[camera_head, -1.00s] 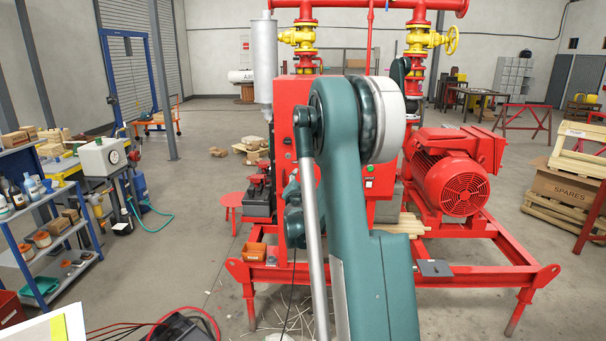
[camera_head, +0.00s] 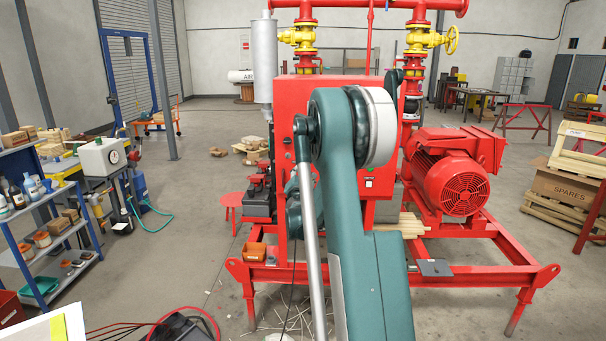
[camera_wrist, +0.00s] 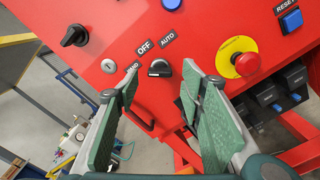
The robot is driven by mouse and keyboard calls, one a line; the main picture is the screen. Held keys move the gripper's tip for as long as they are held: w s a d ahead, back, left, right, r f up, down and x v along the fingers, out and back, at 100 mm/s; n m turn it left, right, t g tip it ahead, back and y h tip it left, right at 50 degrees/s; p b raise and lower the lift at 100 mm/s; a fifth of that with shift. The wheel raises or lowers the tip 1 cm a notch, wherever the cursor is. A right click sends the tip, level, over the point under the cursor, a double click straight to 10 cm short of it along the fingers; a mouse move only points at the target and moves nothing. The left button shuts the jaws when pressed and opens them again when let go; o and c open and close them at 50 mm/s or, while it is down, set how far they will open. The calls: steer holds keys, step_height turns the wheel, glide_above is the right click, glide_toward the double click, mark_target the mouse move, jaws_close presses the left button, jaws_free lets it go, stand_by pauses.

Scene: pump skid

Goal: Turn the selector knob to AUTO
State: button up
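The selector knob (camera_wrist: 160,68) is black on a pale round base, on a red panel (camera_wrist: 208,32) in the wrist view. Labels HAND, OFF (camera_wrist: 144,47) and AUTO (camera_wrist: 167,39) curve around its upper left side. The panel looks rotated in this view. I cannot tell for certain which label the knob points at. My gripper (camera_wrist: 159,83) is open, its two green-padded fingers apart on either side below the knob. Nothing is between them, and they appear apart from the knob. In the head view my arm hides the gripper and knob; the red cabinet (camera_head: 296,94) shows behind it.
A second black knob (camera_wrist: 74,35), a keyed switch (camera_wrist: 108,66), a red emergency stop (camera_wrist: 246,64) on yellow and a blue RESET button (camera_wrist: 291,20) share the panel. A red motor (camera_head: 452,180) stands right of the cabinet.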

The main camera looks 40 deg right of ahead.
steer(key=shift+x, duration=1.7)
steer(key=c, duration=0.9)
